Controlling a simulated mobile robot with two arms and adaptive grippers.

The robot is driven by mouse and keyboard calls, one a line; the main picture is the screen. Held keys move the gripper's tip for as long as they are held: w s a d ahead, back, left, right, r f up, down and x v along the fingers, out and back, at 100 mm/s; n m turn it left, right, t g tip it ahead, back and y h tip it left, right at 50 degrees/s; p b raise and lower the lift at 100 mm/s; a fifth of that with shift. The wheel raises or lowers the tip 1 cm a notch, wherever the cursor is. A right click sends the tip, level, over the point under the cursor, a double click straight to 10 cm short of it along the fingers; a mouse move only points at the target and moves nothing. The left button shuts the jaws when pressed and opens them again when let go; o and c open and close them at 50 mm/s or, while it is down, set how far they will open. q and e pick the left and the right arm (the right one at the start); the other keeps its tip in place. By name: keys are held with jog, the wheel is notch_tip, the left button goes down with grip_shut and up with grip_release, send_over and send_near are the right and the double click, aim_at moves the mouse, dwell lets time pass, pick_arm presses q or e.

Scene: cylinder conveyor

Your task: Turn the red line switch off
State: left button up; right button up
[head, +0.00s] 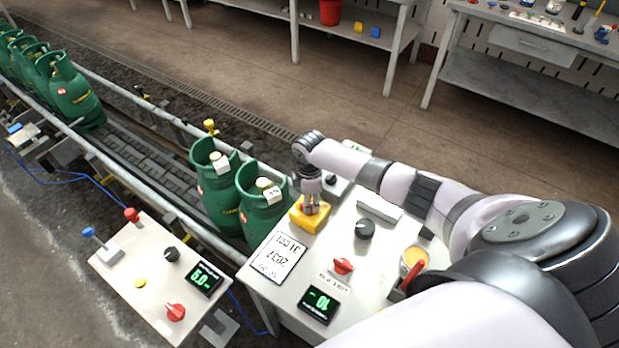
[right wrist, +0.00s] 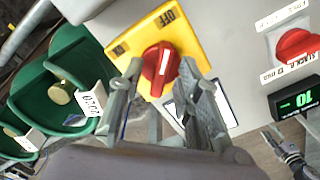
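The red line switch is a red rotary knob (right wrist: 161,68) on a yellow plate (right wrist: 197,52) marked OFF at its upper edge. In the head view the yellow switch box (head: 300,221) sits at the left edge of the panel table, with the knob hidden under my gripper. My right gripper (head: 311,207) points down over it. In the right wrist view the open fingers (right wrist: 162,70) stand one on each side of the knob; firm contact cannot be told. A gripper that looks like my left one (right wrist: 272,133) shows small at lower right, its opening unclear.
The panel table also holds a red knob (head: 343,266), a black dial (head: 365,229), a display (head: 319,304) and a paper sheet (head: 279,257). Green gas cylinders (head: 215,195) stand close left on the conveyor. A second control panel (head: 140,299) is at lower left.

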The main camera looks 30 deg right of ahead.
jog(key=shift+r, duration=0.1)
notch_tip(320, 180, up, 12)
dwell(0.5)
dwell(0.5)
